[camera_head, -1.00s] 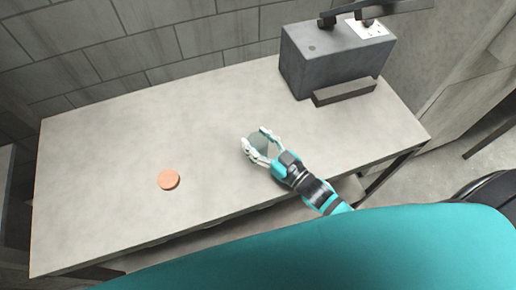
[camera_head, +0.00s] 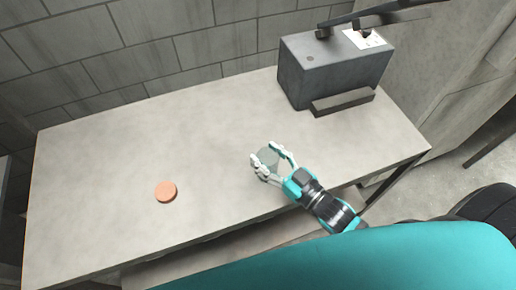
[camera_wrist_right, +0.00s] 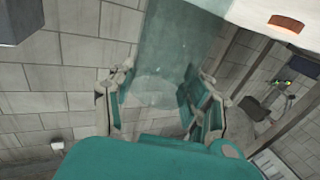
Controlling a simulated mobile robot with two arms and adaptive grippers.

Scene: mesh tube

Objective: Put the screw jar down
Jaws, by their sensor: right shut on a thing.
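The screw jar (camera_head: 269,156) is a clear, grey-green see-through vessel, hard to make out against the table. My right gripper (camera_head: 267,160) is shut on it, with pale fingers on two sides of it. In the right wrist view the jar (camera_wrist_right: 172,50) rises as a teal glassy body between the fingers of the gripper (camera_wrist_right: 158,100). The jar is over the front middle of the table (camera_head: 110,160); I cannot tell whether its base touches the top. My left gripper is not in view.
A flat orange-brown disc (camera_head: 166,191) lies on the table to the left of the jar. A dark grey box (camera_head: 335,68) with a low bar (camera_head: 343,101) before it stands at the back right. The table between disc and box is clear.

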